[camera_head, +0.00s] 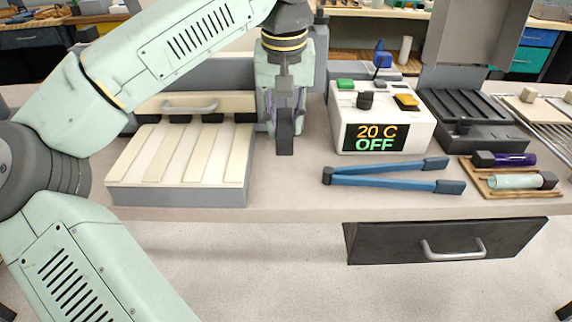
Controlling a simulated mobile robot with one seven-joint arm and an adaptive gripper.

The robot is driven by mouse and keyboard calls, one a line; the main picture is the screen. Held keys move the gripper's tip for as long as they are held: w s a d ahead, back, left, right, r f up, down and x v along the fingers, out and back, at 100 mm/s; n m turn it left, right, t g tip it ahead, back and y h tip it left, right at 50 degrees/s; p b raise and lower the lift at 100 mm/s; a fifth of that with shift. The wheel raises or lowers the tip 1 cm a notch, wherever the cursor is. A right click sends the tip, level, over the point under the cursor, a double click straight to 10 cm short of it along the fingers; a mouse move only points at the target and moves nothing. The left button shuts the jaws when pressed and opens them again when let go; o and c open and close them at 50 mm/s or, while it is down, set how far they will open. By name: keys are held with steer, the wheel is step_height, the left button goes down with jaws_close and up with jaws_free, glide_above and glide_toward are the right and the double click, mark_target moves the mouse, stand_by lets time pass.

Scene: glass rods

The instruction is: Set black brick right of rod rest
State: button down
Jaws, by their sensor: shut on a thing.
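My gripper (285,118) points down above the worktop, between the slatted box and the control box. It is shut on a dark upright piece, which looks like the black brick (285,144); the fingers hide part of it. A tan tray (490,187), which may be the rod rest, lies at the right of the worktop, well to the right of my gripper.
Blue tongs (390,176) lie in front of the control box (385,115), which reads "20 C OFF". A grey box with cream slats (180,155) stands left. An open dark case (480,125) and wire rack (545,115) stand back right. The front worktop is clear below my gripper.

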mark_target(286, 125)
step_height(286, 125, down, 7)
steer(key=shift+d+f, duration=0.1)
steer(key=shift+f, duration=0.1)
stand_by(0.3)
steer(key=shift+f, duration=0.15)
steer(key=c, duration=1.3)
jaws_free()
steer(key=r, duration=0.4)
steer(key=s+r, duration=0.1)
steer(key=r, duration=0.7)
steer(key=shift+s+r, duration=0.1)
steer(key=shift+s, duration=0.3)
